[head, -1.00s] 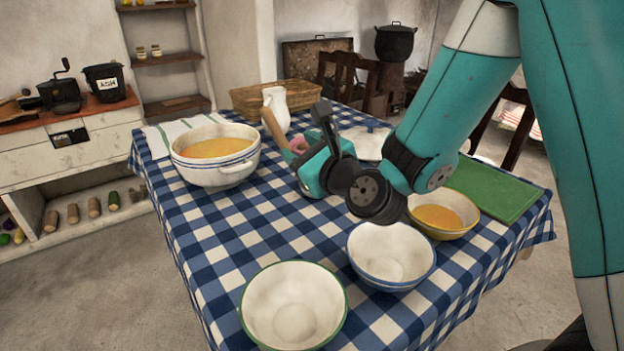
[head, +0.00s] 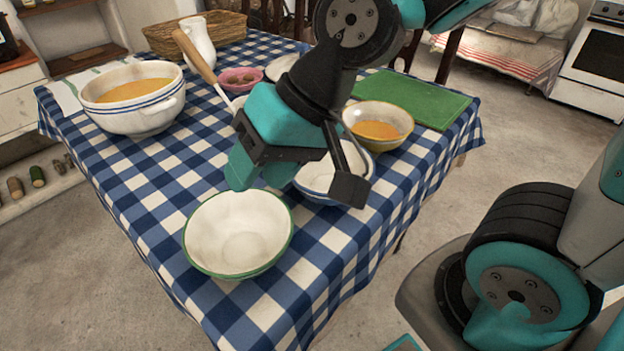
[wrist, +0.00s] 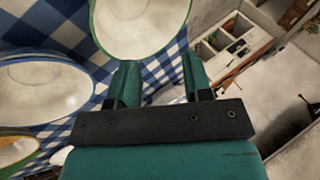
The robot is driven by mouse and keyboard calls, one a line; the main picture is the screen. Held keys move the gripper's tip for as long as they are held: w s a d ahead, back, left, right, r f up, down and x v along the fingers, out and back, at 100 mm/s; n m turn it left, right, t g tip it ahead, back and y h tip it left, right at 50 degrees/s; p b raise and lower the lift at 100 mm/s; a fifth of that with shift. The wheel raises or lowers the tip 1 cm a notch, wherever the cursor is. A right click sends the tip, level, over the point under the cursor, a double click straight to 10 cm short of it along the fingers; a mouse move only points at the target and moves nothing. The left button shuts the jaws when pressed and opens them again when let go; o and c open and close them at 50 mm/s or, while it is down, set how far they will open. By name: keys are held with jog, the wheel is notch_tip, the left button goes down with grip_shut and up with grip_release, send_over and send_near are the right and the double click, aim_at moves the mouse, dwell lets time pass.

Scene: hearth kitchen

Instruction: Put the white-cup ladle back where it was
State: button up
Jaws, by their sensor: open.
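My gripper (head: 242,172) is over the front of the table, close to the far rim of the empty green-rimmed bowl (head: 240,235). In the wrist view my gripper (wrist: 160,80) has its two teal fingers apart with nothing between them, and that bowl (wrist: 140,25) lies beyond them.
A large white pot of orange soup (head: 130,115) stands at the left. A blue-rimmed bowl (head: 315,180) is partly behind my gripper. A yellow bowl (head: 380,138) with soup stands near the green board (head: 415,98).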

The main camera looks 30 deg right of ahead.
jog(key=s+d+n+g+h, duration=0.2)
jog(key=s+d+n, duration=0.1)
jog(key=s+n, duration=0.2)
jog(key=shift+s+d+r+n+g, duration=0.15)
jog(key=shift+s+d+n+g, duration=0.1)
jog(key=shift+s+n+g, duration=0.05)
